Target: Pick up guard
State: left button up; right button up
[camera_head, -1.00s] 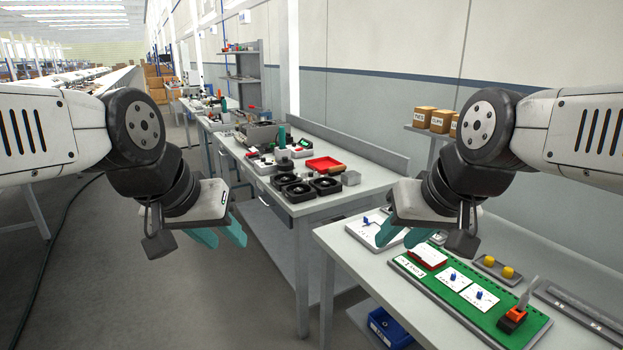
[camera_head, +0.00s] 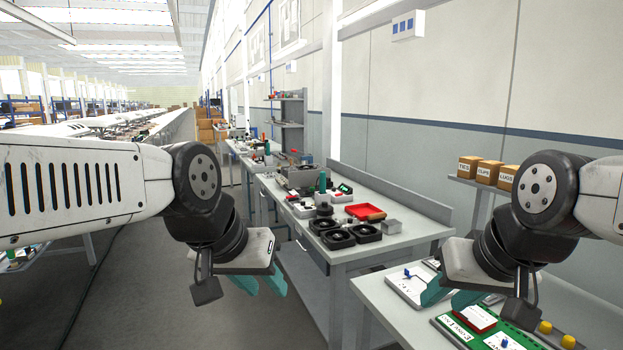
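Several black square fan-like parts (camera_head: 338,237) with round openings sit at the near end of the middle bench. I cannot tell which thing here is the guard. My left gripper (camera_head: 259,284) hangs left of that bench, with its two teal fingers apart and nothing between them. Neither gripper touches any bench part that I can see.
The near right bench (camera_head: 390,318) carries a green board (camera_head: 451,328) and a white plate (camera_head: 400,287). Boxes (camera_head: 487,171) stand on a wall shelf. The floor at left is open.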

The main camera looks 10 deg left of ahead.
aim_at(349, 221)
jog(key=z, duration=0.65)
jog(key=i+j+z, duration=0.2)
jog(key=j+z, duration=0.15)
jog(key=i+j+z, duration=0.3)
jog(key=j+z, duration=0.35)
jog(key=j, duration=0.15)
jog(key=i+j, duration=0.1)
jog(key=j, duration=0.45)
jog(key=i+j+z, duration=0.1)
jog(key=j, duration=0.4)
jog(key=i+j, duration=0.1)
jog(key=j, duration=0.45)
jog(key=i+j+z, duration=0.1)
jog(key=j, duration=0.45)
